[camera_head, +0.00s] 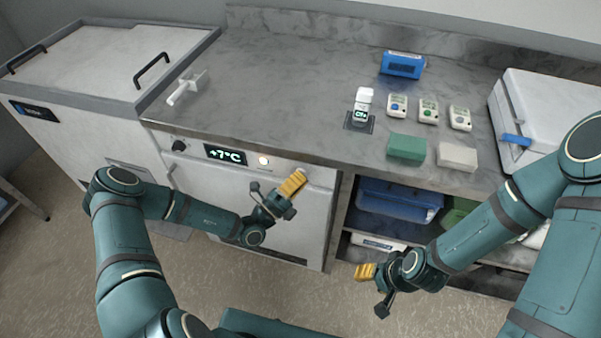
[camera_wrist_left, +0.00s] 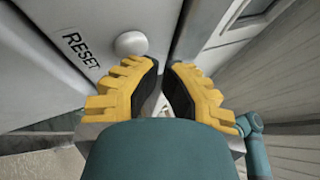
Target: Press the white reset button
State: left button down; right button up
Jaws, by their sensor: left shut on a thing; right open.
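The white reset button (camera_wrist_left: 131,43) is a small round knob on a light panel in the left wrist view, beside the printed word RESET (camera_wrist_left: 81,49). My left gripper (camera_head: 294,184) is in front of the white appliance under the counter. In the left wrist view its yellow fingertips (camera_wrist_left: 163,66) are close together, just below the button; I cannot tell whether they touch it. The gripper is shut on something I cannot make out. My right gripper (camera_head: 367,273) is open, in front of the shelves.
The counter holds a blue device (camera_head: 402,65), several small meters, a green box (camera_head: 406,148) and a white box (camera_head: 457,156). A blue bin (camera_head: 398,203) sits below.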

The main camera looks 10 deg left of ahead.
pick_arm(q)
jog(key=shift+w, duration=0.45)
dwell(0.6)
dwell(0.4)
jog(key=shift+s+p, duration=0.5)
jog(key=shift+s, duration=0.4)
jog(key=shift+s+a+p, duration=0.1)
jog(key=shift+s+p, duration=0.85)
jog(key=shift+s, duration=1.55)
